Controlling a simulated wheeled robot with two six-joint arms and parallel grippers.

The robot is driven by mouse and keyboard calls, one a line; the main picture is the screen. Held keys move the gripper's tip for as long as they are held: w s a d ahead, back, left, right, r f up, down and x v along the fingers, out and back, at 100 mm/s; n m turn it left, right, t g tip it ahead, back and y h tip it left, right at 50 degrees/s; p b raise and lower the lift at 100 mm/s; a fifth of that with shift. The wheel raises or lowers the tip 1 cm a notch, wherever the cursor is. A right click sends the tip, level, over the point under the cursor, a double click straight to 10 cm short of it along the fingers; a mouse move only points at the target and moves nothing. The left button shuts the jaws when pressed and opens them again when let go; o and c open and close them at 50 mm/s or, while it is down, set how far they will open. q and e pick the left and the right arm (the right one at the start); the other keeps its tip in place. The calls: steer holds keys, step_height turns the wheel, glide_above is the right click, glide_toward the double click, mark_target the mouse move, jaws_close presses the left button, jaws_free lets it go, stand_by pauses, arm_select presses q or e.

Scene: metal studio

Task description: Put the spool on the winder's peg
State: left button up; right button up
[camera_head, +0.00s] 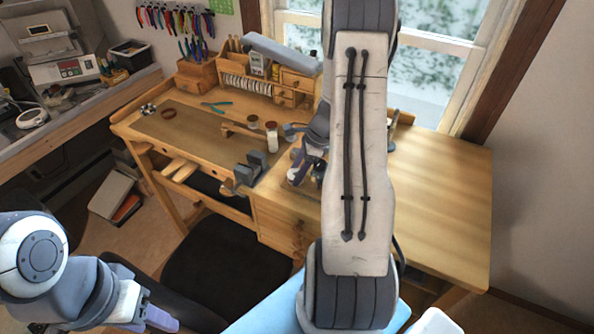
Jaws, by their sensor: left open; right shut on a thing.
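My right arm comes down the middle of the view, and its links hide much of the bench behind. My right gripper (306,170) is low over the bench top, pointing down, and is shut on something. A small pale round thing (295,177) shows at its fingertips; it may be the spool, but it is small and partly covered. I cannot make out the winder or its peg; they may be behind my arm. My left gripper (158,320) is open and empty at the lower left, well away from the bench and close to the frame's bottom edge.
The wooden bench (452,210) has a clear right side. A grey vise (250,168) sits at its front edge, left of my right gripper. Jars (272,136), pliers (216,106) and a drawer unit (296,84) stand further back. A dark chair (215,270) is in front.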

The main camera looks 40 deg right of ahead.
steer(key=o, duration=1.5)
steer(key=shift+f, duration=0.1)
steer(key=shift+c, duration=0.2)
steer(key=b+v, duration=0.1)
steer(key=v, duration=0.9)
steer(key=shift+r, duration=0.3)
